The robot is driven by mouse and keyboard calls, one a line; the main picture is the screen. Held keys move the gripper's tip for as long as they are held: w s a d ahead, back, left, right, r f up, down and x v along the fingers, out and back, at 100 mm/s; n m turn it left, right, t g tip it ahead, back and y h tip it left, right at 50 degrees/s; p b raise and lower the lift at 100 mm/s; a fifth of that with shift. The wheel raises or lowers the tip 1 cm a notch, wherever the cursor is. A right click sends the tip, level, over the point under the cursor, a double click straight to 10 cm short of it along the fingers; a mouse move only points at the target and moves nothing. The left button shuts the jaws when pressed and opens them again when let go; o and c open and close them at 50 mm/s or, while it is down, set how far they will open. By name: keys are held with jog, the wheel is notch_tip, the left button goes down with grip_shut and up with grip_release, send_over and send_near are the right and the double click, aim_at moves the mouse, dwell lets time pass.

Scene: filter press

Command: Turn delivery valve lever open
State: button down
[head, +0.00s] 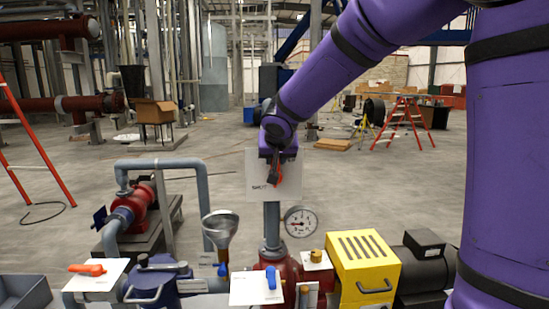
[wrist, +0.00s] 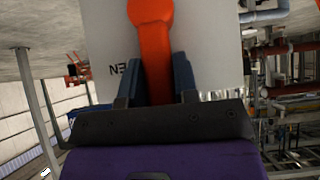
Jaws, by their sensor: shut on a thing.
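The delivery valve lever is red-orange and sits in front of a white plate (head: 258,168) on a vertical grey pipe. Only a bit of the lever (head: 278,178) shows in the head view, below my gripper (head: 275,164). In the wrist view the lever (wrist: 152,35) runs from its rounded end at the top down between the dark fingers of my gripper (wrist: 157,80). The fingers are shut on it. Part of the plate's lettering shows upside down beside the lever; "SHUT" seems to show at the plate's lower left in the head view.
A pressure gauge (head: 300,222) sits right of the pipe. Open floor lies behind.

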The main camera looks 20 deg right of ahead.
jog(key=c, duration=0.9)
grip_release()
jog(key=v, duration=1)
jog(key=shift+s+a+r, duration=0.1)
jog(key=shift+s+r, duration=0.15)
jog(key=shift+s, duration=0.05)
jog(key=s+d+f+n+g+y, duration=0.1)
jog(key=s+f, duration=0.1)
jog(key=s, duration=0.7)
jog(key=s+f+n+g, duration=0.1)
jog(key=s+f, duration=0.1)
jog(key=s, duration=0.7)
jog(key=s+d+f+n+g+y, duration=0.1)
jog(key=s+f, duration=0.1)
jog(key=s, duration=0.8)
jog(key=shift+d+f+n+y, duration=0.1)
jog(key=shift+d+n+y, duration=0.2)
jog(key=shift+d, duration=0.05)
